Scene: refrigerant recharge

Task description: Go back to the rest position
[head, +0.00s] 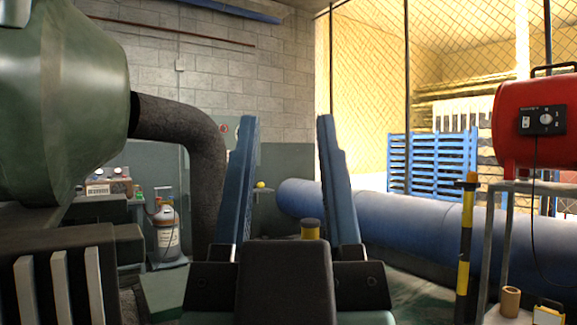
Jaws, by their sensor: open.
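My gripper (287,122) stands in the middle of the head view, fingers pointing up. Its two long blue fingers are wide apart and nothing is held between them. A white and brown gas cylinder (167,236) stands upright at the left, well apart from my gripper. A small unit with gauges (108,184) sits on a bench left of the cylinder. The dark palm of my gripper hides part of the floor.
A big green machine (62,100) with a dark bent pipe (205,150) fills the left. A thick blue pipe (400,225) lies at the right, behind a black and yellow post (466,245). A red heater-like drum (520,120) sits on a stand. A yellow, dark-capped object (310,230) shows behind my gripper.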

